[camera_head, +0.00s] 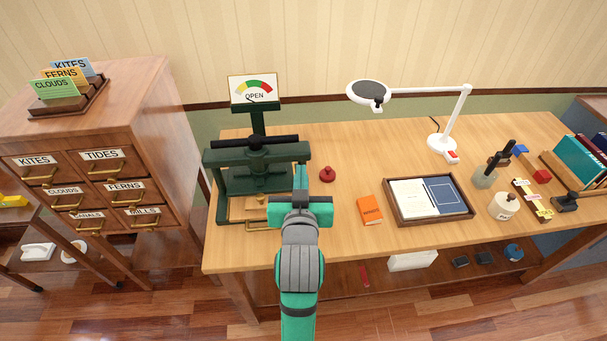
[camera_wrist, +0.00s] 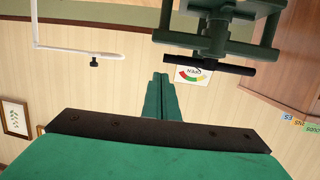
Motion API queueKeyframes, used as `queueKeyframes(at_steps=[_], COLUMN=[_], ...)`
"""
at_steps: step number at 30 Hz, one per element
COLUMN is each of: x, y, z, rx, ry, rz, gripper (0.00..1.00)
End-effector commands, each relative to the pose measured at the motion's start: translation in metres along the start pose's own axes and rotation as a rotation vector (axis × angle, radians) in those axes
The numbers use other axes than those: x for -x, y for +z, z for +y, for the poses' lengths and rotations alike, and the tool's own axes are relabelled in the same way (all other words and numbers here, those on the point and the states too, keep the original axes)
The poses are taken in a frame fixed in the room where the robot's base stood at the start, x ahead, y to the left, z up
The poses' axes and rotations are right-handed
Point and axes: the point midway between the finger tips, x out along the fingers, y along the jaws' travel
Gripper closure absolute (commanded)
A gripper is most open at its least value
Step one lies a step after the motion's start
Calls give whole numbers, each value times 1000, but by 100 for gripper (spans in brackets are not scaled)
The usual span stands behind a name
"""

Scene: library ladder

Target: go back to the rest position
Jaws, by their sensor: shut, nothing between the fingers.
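My gripper (camera_head: 301,178) is at the end of my green and grey arm, raised in front of the desk near the press. Its fingers are together and hold nothing; in the wrist view the closed fingers (camera_wrist: 162,97) point toward the wall. The dark green press (camera_head: 256,165) stands at the left end of the desk, just left of my gripper, and my arm partly covers that area. Its black bar handle lies level, and the dial sign (camera_head: 254,91) behind it reads OPEN. The press also shows upside down in the wrist view (camera_wrist: 217,40).
On the desk (camera_head: 345,150) are a red knobbed stamp (camera_head: 327,174), an orange book (camera_head: 369,209), a tray (camera_head: 430,219) and a white lamp (camera_head: 440,141). A card cabinet (camera_head: 160,120) stands at the left. Floor shows in front of the desk.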

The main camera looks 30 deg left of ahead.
Motion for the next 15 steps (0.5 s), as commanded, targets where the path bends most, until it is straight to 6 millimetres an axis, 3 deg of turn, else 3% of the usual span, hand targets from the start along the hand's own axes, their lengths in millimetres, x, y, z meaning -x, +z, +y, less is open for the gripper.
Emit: queueKeyframes(at_steps=[9,15], x=[6,18], y=[5,46], z=[5,26], rx=[-2,-19], ry=[8,54], rz=[-3,-14], gripper=[100,100])
